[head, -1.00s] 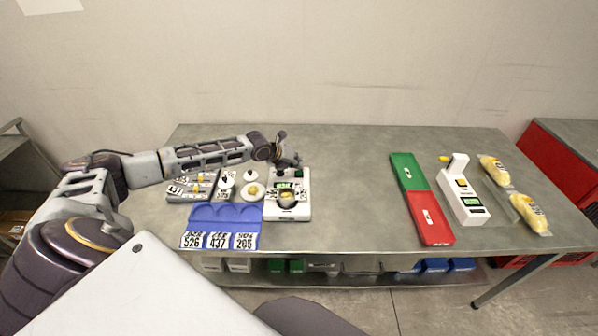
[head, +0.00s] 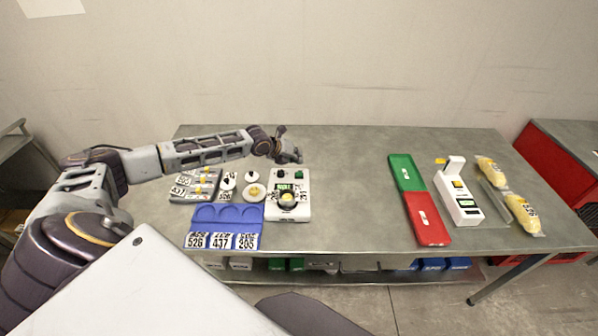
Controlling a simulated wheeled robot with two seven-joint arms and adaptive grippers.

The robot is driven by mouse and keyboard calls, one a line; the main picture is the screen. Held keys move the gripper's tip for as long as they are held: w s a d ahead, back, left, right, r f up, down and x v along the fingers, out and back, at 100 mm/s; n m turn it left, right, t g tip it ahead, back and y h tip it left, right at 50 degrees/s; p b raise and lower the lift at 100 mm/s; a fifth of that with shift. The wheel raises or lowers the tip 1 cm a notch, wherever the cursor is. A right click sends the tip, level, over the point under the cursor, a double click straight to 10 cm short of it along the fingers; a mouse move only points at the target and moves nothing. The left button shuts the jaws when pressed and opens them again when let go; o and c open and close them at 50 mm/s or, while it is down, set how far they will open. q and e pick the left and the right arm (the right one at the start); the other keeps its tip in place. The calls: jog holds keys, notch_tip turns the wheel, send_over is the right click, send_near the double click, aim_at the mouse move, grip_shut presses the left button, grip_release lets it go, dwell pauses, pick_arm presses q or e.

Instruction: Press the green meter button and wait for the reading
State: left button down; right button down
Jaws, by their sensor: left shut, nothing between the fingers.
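The white meter (head: 303,208) stands on the table, left of centre. Its green button (head: 299,175) is at the top right of its face, next to a dark part. A small lit green display (head: 284,187) sits below, with digits too small to read, above a round dark-rimmed cup with a yellowish content. My left gripper (head: 292,156) is shut and empty, just behind and above the meter's far edge, apart from the green button. My right gripper is out of view.
At right are a green pad (head: 406,170), a red pad (head: 428,219), a white device (head: 466,211) and yellow bags (head: 523,212). The middle table is clear.

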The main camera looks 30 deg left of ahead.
pick_arm(q)
jog(key=shift+r+p, duration=0.45)
jog(key=shift+r, duration=0.3)
dwell(0.3)
